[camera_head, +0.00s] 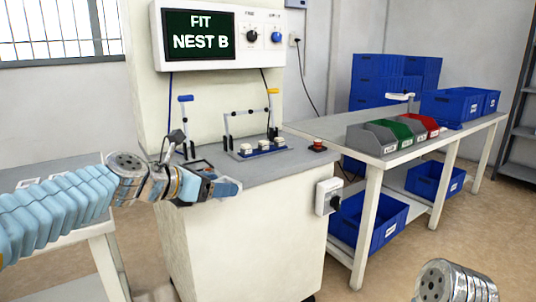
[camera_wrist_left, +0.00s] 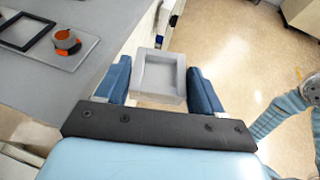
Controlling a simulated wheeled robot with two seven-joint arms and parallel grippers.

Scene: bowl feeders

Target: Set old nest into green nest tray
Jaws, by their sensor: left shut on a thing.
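My left gripper (camera_head: 226,187) is in front of the white machine's worktop in the head view. In the left wrist view its two blue fingers (camera_wrist_left: 160,84) are shut on a grey square nest (camera_wrist_left: 158,72) with a raised rim and a shallow recess. The nest is held clear of the worktop, with the floor behind it; I cannot make it out in the head view. The green nest tray (camera_head: 404,131) stands on the long table at the right, between grey and red trays, far from my left gripper. My right arm shows only partly; its gripper is out of view.
The machine's worktop (camera_head: 281,167) carries levers, a red button (camera_head: 317,146) and a dark square frame (camera_wrist_left: 26,31). A switch box (camera_head: 328,196) juts from the machine's side. Blue crates (camera_head: 452,105) stand on the long table (camera_head: 335,126) and below it.

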